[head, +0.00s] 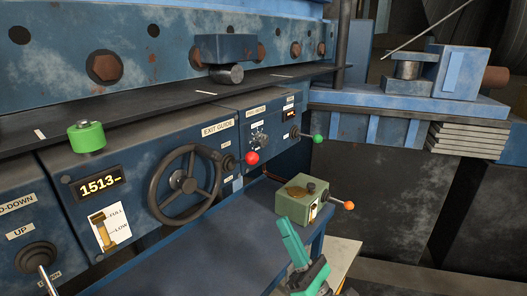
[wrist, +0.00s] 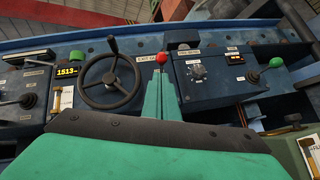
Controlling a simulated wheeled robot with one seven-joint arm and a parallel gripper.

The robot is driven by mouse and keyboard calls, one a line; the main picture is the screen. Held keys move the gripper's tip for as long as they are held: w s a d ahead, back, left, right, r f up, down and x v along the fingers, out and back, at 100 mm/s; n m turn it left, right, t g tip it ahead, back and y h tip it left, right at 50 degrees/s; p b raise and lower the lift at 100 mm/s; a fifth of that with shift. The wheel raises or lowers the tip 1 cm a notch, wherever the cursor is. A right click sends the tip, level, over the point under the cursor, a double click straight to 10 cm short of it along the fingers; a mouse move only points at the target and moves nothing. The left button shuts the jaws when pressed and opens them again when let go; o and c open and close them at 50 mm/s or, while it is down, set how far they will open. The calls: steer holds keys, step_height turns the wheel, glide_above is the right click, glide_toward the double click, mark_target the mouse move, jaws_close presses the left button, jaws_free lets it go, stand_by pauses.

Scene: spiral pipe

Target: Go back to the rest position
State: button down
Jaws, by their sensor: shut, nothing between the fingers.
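My gripper (head: 294,244) shows green at the lower middle of the head view, in front of the blue console. In the wrist view its two green fingers (wrist: 162,84) lie together, shut, with nothing between them. Their tips line up in that view with the red knob (wrist: 162,58) of the exit guide lever, and the gap between them is hard to judge there. In the head view the red knob (head: 252,158) is well apart from the gripper, up and to the left. A green box (head: 300,196) with an orange-knobbed lever stands just behind my gripper.
The console carries a dark handwheel (head: 187,184), a display reading 1513 (head: 101,184), a green-knobbed lever (head: 318,139) and a black-handled lever (head: 38,258) at lower left. A green cylinder (head: 86,136) sits on the ledge. The blue shelf (head: 220,245) left of my gripper is clear.

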steer(key=s+a+f+m+t+h, duration=0.1)
steer(key=s+a+f+m+h, duration=0.2)
steer(key=s+f+m+h, duration=0.8)
steer(key=s+a+f+m+t+h, duration=0.15)
steer(key=s+f+m+h, duration=0.35)
steer(key=f+m, duration=0.7)
steer(key=s+a+f+m+g, duration=0.1)
steer(key=s+f+m+g, duration=0.2)
steer(key=s+m, duration=0.5)
steer(key=s+a+f+m+g, duration=0.1)
steer(key=s+f+m+g, duration=0.3)
steer(key=s, duration=1.1)
steer(key=m+g, duration=0.2)
steer(key=m, duration=0.1)
steer(key=shift+a+f+m, duration=0.3)
steer(key=shift+a+m, duration=0.1)
